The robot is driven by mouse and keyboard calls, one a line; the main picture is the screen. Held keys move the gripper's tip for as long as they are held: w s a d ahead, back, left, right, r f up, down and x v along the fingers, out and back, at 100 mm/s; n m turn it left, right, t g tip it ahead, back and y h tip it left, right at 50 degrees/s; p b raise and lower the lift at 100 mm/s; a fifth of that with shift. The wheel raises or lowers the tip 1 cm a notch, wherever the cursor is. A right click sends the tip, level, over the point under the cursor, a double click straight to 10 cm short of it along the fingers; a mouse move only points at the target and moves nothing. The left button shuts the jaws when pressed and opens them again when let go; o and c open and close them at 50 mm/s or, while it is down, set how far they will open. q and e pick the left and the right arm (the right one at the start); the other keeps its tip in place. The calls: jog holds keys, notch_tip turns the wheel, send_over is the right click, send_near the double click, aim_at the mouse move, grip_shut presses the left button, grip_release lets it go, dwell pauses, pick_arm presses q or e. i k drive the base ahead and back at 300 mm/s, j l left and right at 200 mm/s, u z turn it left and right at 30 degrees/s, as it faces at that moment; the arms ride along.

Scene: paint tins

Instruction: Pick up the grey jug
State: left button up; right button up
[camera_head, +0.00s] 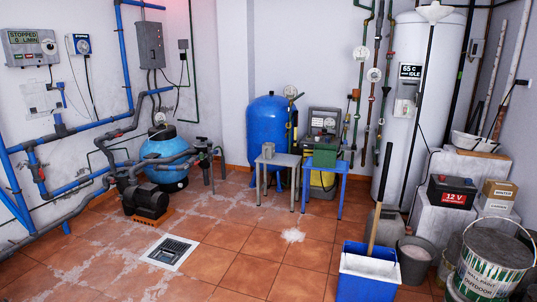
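A small grey vessel (268,150), which looks like the grey jug, stands upright on a small grey table (280,160) in the middle of the room. It is too small to make out a handle or spout. A larger grey container (384,224) stands on the floor at the right, partly hidden by a blue bin and a long handle. Neither of my grippers is in view.
A blue table (325,166) with a green box (325,154) stands beside the grey table. The blue bin (368,272), a grey bucket (414,258) and a paint tin (490,265) crowd the front right. The tiled floor is open around a drain grate (170,251).

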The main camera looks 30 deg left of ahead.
aim_at(267, 149)
jog(key=i+j+u, duration=0.35)
jog(key=i, duration=0.25)
jog(key=i+j+u, duration=0.3)
jog(key=i, duration=0.7)
jog(key=i+u, duration=0.25)
jog(key=i, duration=0.7)
